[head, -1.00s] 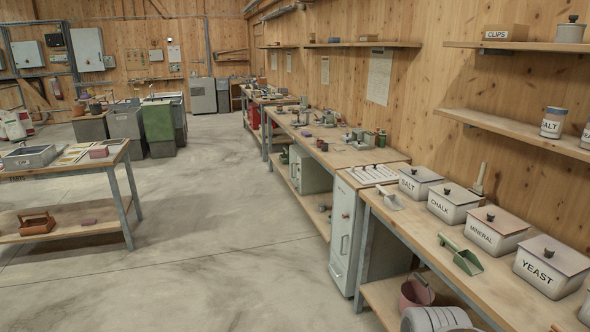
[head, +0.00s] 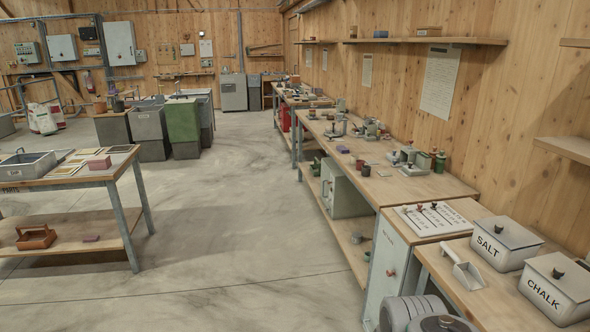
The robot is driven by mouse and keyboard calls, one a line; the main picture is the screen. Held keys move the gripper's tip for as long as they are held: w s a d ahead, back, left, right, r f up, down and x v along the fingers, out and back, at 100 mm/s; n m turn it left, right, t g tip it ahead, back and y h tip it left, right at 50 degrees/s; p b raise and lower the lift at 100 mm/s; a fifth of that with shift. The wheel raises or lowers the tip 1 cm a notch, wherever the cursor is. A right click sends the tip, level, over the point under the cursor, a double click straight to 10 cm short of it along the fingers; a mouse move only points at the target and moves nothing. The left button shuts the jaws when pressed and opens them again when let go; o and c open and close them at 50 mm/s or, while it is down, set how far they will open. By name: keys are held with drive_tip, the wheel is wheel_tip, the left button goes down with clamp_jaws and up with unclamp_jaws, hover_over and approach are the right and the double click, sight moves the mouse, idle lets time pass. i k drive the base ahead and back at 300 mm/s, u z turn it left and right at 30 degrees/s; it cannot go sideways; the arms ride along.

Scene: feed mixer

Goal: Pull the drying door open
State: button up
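A pale green box-like cabinet (head: 345,192) stands on the lower shelf farther along. I cannot tell which of these, if either, is the drying door; the lettering is too small to read. The narrow front looks closed. My gripper is not in view.
The concrete floor (head: 225,225) in the middle is clear. A table (head: 120,175) with trays stands at left, its lower shelf holding a red-brown tool carrier (head: 36,237). A near bench at right carries white SALT (head: 502,245) and CHALK (head: 553,290) boxes and a scoop (head: 467,270).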

sight(326, 172)
drive_tip(key=u, duration=0.3)
drive_tip(key=i, duration=2.55)
drive_tip(key=u, duration=0.4)
drive_tip(key=i, duration=2.95)
drive_tip(key=z, duration=0.05)
